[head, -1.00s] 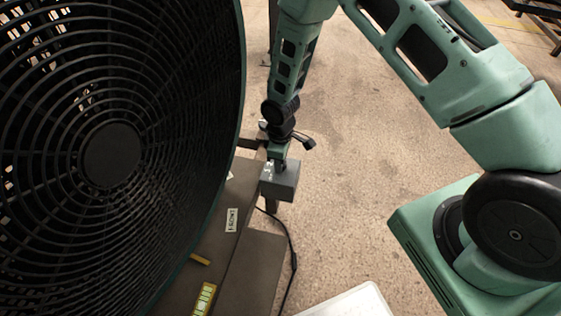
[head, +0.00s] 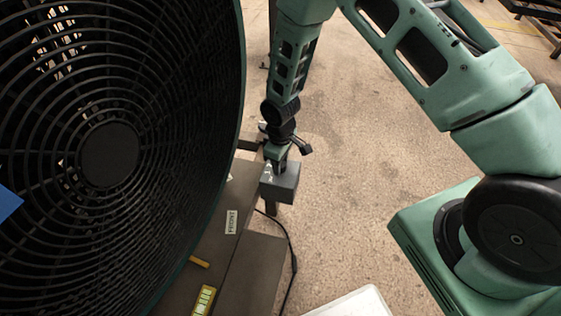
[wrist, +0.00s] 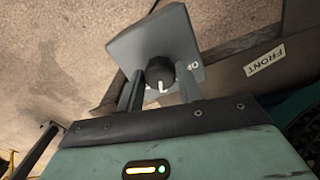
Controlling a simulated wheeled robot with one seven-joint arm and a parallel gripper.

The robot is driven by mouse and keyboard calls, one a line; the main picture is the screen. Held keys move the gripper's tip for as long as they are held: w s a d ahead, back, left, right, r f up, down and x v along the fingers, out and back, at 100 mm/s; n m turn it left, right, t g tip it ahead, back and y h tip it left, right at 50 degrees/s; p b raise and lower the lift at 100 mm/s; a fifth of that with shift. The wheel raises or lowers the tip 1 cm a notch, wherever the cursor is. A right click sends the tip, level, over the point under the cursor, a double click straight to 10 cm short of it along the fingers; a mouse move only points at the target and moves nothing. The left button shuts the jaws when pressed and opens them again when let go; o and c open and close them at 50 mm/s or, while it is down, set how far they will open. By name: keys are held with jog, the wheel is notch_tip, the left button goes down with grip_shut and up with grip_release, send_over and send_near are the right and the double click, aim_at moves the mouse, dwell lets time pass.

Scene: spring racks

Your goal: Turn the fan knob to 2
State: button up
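The large fan (head: 110,155), with a dark round grille, fills the left of the head view. The grey control box (head: 281,185) sits at its base's far end; it also shows in the wrist view (wrist: 135,45). On the box is the black fan knob (wrist: 160,68) with a white pointer, which points down in the wrist view. A small white mark is on the box face to its right. My gripper (wrist: 160,88) is open, one finger on each side of the knob, with small gaps seeming to remain. In the head view my gripper (head: 277,162) is at the box, partly hiding it; the knob is hidden there.
A "FRONT" label (head: 231,222) is on the fan's brown base (head: 220,255). A black cable (head: 291,260) runs along the floor beside it. A white panel (head: 350,303) is at the bottom edge. The floor right of the box is clear.

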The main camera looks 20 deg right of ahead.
jog(key=o, duration=0.3)
notch_tip(320, 180, up, 17)
jog(key=shift+r+b, duration=0.2)
jog(key=shift+b, duration=0.1)
dwell(0.6)
jog(key=s+a+r, duration=0.3)
jog(key=s+r, duration=0.2)
jog(key=s, duration=0.2)
jog(key=s+a+r, duration=0.4)
jog(key=s+r, duration=0.1)
jog(key=s, duration=0.1)
jog(key=shift+m+y, duration=0.3)
jog(key=s+r, duration=0.1)
jog(key=s, duration=0.3)
jog(key=s+r, duration=0.1)
jog(key=s, duration=0.4)
jog(key=s+d+r, duration=0.1)
jog(key=s+r, duration=0.1)
jog(key=s, duration=0.3)
jog(key=shift+r+p, duration=0.1)
jog(key=shift+p, duration=0.2)
jog(key=shift+w+a, duration=0.1)
